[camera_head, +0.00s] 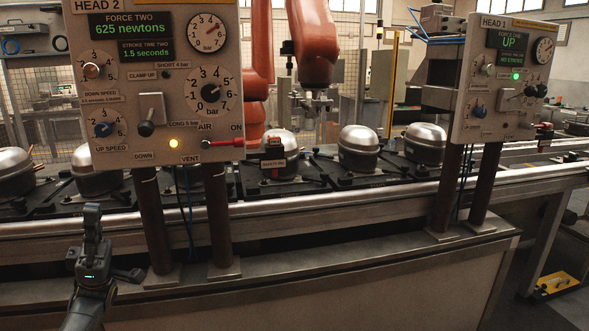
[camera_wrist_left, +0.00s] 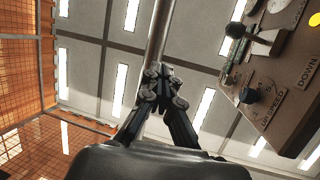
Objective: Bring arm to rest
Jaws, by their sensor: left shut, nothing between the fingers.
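My left gripper (camera_head: 92,215) stands upright at the lower left of the head view, in front of the conveyor rail and below the HEAD 2 panel (camera_head: 165,135). Its fingers are closed together and hold nothing. In the left wrist view the shut fingers of the left gripper (camera_wrist_left: 160,85) point up toward the ceiling. The HEAD 2 panel (camera_wrist_left: 285,85) shows at the right of that view, apart from the fingers. My right gripper is in neither view.
A HEAD 1 panel (camera_head: 505,85) stands on posts at the right. Several compressors, one of them here (camera_head: 360,147), sit on dark pallets along the conveyor (camera_head: 330,205). An orange robot arm (camera_head: 312,45) hangs behind. The space just right of my left gripper holds panel posts (camera_head: 155,225).

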